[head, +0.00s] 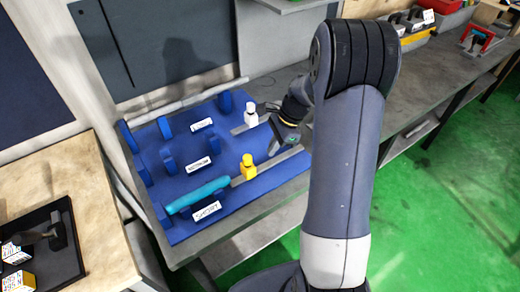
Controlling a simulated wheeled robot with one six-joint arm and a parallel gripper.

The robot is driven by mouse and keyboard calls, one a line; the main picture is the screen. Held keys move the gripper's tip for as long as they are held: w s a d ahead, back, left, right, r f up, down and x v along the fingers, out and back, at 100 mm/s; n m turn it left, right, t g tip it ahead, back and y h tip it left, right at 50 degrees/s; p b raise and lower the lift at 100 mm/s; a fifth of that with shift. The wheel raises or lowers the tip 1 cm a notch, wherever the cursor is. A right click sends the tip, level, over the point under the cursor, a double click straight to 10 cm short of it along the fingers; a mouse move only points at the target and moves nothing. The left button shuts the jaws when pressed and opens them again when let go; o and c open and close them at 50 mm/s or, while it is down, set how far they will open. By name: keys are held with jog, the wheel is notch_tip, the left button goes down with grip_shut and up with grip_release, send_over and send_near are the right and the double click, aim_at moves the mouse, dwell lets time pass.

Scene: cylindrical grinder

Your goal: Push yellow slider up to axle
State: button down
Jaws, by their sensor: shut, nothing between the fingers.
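The yellow slider (247,168) stands upright on a grey rail on the blue fixture board (225,204). The teal axle (198,195) lies to the left of the slider, in line with its rail. The gap between slider and axle looks small, but I cannot tell whether they touch. My gripper (275,148) is shut and empty. It is low over the board, to the right of and behind the yellow slider, seemingly apart from it. My arm hides part of the board's right side.
A white slider (251,116) stands on another rail farther back, close to my gripper. Several blue uprights and white labels stand on the board. A wooden table (85,190) with a black tray is at the left. Bins (415,32) are at the back right.

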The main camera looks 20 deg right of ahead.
aim_at(248, 166)
jog(key=a, duration=0.2)
jog(key=a+p, duration=0.1)
jog(key=a, duration=0.1)
jog(key=shift+s+a+f, duration=0.1)
jog(key=shift+f, duration=0.15)
jog(key=a, duration=0.1)
jog(key=s+a, duration=0.1)
jog(key=a, duration=0.1)
jog(key=s+a, duration=0.1)
jog(key=a, duration=0.1)
jog(key=shift+a, duration=0.25)
